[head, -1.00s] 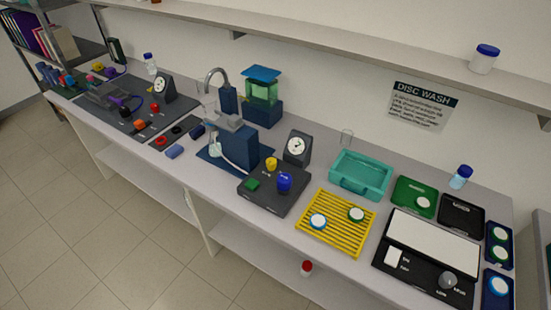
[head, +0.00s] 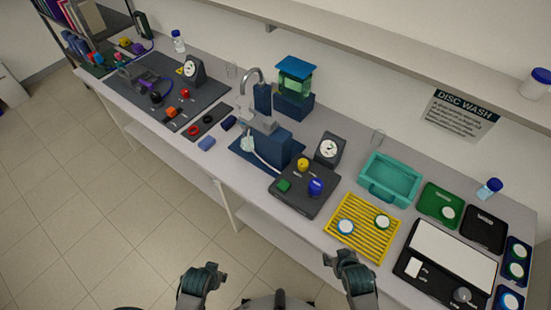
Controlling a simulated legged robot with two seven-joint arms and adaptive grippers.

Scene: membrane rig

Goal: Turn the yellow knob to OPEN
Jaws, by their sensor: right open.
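A yellow knob (head: 302,164) sits at the back of a dark control box (head: 300,201) on the bench. Markings near the yellow knob are too small to read. My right gripper (head: 341,258) is open and empty, low in the head view in front of the bench, well apart from the knob. My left gripper (head: 204,273) is at the bottom left over the floor, also apart from it; its jaw state is unclear.
A dial gauge (head: 329,149) stands behind the box and a navy pump unit (head: 268,142) with a tap at its left. A yellow rack (head: 362,229) with discs and a teal tray (head: 390,180) are at its right. Open floor lies left of the bench.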

